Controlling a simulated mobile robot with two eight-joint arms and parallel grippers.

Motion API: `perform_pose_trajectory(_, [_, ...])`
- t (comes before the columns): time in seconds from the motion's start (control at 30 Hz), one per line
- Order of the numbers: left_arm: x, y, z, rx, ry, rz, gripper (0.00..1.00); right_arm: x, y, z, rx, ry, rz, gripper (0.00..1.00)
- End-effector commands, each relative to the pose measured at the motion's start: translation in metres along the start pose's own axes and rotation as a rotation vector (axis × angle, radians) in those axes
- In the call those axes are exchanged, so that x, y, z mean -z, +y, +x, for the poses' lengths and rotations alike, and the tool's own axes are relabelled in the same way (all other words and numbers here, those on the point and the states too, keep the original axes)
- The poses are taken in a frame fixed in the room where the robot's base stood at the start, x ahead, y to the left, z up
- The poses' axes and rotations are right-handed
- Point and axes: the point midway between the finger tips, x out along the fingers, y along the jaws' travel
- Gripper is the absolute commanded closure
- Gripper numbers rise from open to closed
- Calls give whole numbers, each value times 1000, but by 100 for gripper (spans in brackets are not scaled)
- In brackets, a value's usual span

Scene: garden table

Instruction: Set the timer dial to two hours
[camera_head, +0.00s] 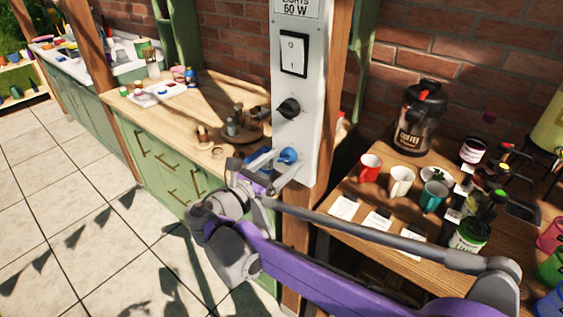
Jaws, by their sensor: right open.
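A grey-white control panel (309,120) is fixed to a wooden post. It carries a rocker switch (293,54) at the top, a black round dial (289,108) in the middle and a blue knob (288,155) near the bottom. Which of these is the timer dial cannot be read from the view; its markings are too small. My right gripper (280,164) is open at the lower end of the panel, with its fingers close to the blue knob; whether they touch it I cannot tell. The black dial is above the gripper. My left gripper is not in view.
Behind the panel, a wooden counter (215,95) holds small objects. The tiled floor (80,200) at left is clear.

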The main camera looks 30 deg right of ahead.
Motion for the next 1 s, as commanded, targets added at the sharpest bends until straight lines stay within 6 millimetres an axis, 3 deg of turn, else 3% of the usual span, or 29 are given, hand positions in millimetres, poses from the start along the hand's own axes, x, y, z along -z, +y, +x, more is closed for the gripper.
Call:
perform_pose_trajectory(0.13, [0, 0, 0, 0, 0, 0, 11, 0, 0, 0, 0, 0, 0, 20])
perform_pose_trajectory(0.5, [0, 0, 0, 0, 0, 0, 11, 0, 0, 0, 0, 0, 0, 86])
perform_pose_trajectory(0.6, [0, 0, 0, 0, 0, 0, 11, 0, 0, 0, 0, 0, 0, 100])
perform_pose_trajectory(1.0, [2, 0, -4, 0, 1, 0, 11, 0, 0, 0, 0, 0, 78, 100])
